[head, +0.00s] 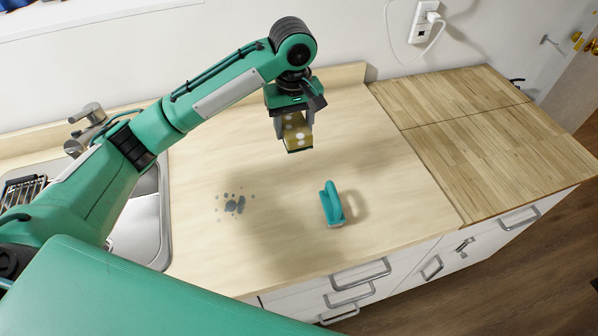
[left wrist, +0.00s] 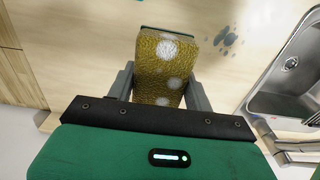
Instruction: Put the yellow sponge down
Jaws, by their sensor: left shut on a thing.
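The yellow sponge (head: 296,131) has pale round spots and a dark green edge. My left gripper (head: 294,125) is shut on it and holds it above the light wooden counter (head: 280,230). In the left wrist view the sponge (left wrist: 160,70) sits between the two grey fingers of the left gripper (left wrist: 160,88). Its far end points away from the wrist over the counter. My right gripper is not in view.
A teal-handled brush (head: 332,204) stands on the counter, front of centre. A grey-blue stain of spots (head: 234,205) lies left of it. A steel sink (head: 150,225) is at the left. A wood-block top (head: 480,130) at the right is clear.

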